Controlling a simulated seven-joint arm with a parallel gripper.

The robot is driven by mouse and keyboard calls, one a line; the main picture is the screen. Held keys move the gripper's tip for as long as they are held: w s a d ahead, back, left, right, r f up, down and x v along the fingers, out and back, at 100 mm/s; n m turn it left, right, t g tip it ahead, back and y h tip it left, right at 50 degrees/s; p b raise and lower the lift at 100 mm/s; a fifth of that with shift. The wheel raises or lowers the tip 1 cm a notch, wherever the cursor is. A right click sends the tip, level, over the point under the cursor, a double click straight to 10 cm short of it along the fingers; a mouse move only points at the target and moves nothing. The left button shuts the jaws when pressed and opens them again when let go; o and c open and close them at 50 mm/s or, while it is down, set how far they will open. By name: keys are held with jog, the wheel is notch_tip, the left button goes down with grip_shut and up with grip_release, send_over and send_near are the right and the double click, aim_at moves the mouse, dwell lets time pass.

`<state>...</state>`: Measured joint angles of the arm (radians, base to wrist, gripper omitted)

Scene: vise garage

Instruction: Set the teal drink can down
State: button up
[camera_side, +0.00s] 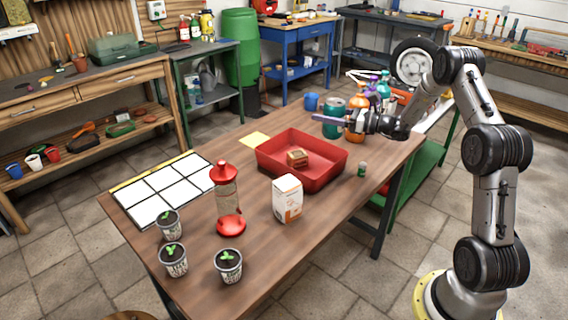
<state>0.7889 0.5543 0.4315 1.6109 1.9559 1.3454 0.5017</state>
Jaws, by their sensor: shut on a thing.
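The teal drink can (333,131) is upright near the far end of the wooden table, behind the red tray. My gripper (335,118) reaches in from the right, level, and is shut on the can at mid-height. One finger crosses the can's near side; the grip on the far side is hidden. I cannot tell whether the can's base touches the table top.
Left of the can is a blue cup (312,102). Right of it are an orange bottle (354,131) and other bottles. The red tray (275,160) holds a small box. A white carton (288,198), red feeder (229,200) and several potted seedlings stand nearer.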

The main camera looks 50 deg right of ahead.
jog(key=s+d+f+m+h, duration=0.1)
jog(key=s+d+f, duration=0.1)
jog(key=d, duration=0.4)
jog(key=shift+t+h, duration=0.3)
jog(key=shift+h, duration=0.1)
jog(key=shift+w+d+f, duration=1.25)
jog(key=shift+w+f, duration=0.7)
jog(key=shift+f, duration=0.15)
jog(key=shift+w+d+f, duration=1.2)
jog(key=shift+w+f, duration=0.7)
jog(key=shift+f, duration=0.25)
jog(key=shift+w+d+f, duration=1.25)
jog(key=shift+w+f, duration=0.7)
jog(key=shift+f, duration=0.15)
jog(key=shift+f, duration=0.15)
jog(key=o, duration=1)
